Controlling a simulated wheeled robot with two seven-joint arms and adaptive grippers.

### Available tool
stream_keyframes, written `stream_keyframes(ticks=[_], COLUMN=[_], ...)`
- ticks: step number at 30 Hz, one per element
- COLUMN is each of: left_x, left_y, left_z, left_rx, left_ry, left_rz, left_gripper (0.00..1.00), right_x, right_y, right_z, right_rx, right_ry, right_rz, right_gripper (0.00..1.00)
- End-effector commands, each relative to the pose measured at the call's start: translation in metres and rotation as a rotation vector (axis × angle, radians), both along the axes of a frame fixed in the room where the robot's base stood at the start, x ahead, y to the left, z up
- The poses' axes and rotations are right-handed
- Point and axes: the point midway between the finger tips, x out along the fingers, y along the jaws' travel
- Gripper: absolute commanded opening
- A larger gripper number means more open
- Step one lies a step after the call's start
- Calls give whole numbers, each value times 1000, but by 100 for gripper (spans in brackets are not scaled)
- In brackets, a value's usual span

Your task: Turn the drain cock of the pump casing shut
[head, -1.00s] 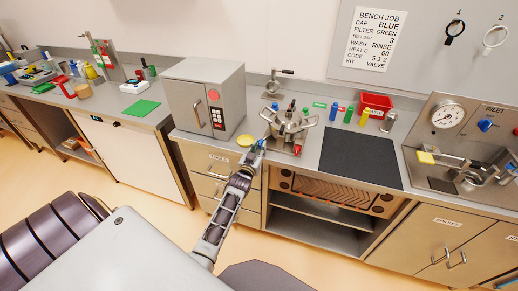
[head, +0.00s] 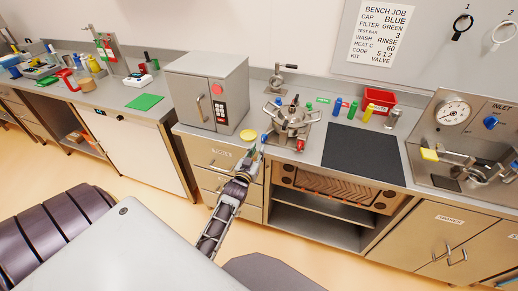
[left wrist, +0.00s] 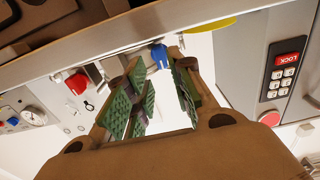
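The pump casing (head: 287,122) is a round metal body with several arms on the bench, right of the grey oven. A small blue handle (head: 264,139) shows at its left front and a red handle (head: 300,146) at its right front. I cannot tell for certain which is the drain cock. My left gripper (head: 257,156) is in front of the bench edge, just below the blue handle. In the left wrist view its green-padded fingers (left wrist: 160,85) are apart with nothing between them. The blue handle (left wrist: 160,57) shows just past the fingertips; contact is unclear. My right gripper is out of view.
The grey oven (head: 207,95) with a red-marked keypad stands left of the casing. A yellow disc (head: 248,134) lies near the bench edge. Several small bottles, a red bin (head: 379,101) and a dark mat (head: 362,150) are to the right. Floor in front is clear.

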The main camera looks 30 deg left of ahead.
Motion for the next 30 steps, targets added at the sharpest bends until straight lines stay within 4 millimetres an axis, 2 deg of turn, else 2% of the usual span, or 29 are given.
stream_keyframes(ticks=[16, 30], left_x=[-47, -56], left_y=[-11, -14], left_z=[-1, 0], left_rx=[-1, -1], left_ry=[1, 0], left_rz=[0, 0], left_gripper=[23, 23], right_x=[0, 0], right_y=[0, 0], right_z=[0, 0], right_rx=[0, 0], right_ry=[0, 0], right_rz=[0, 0], right_gripper=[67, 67])
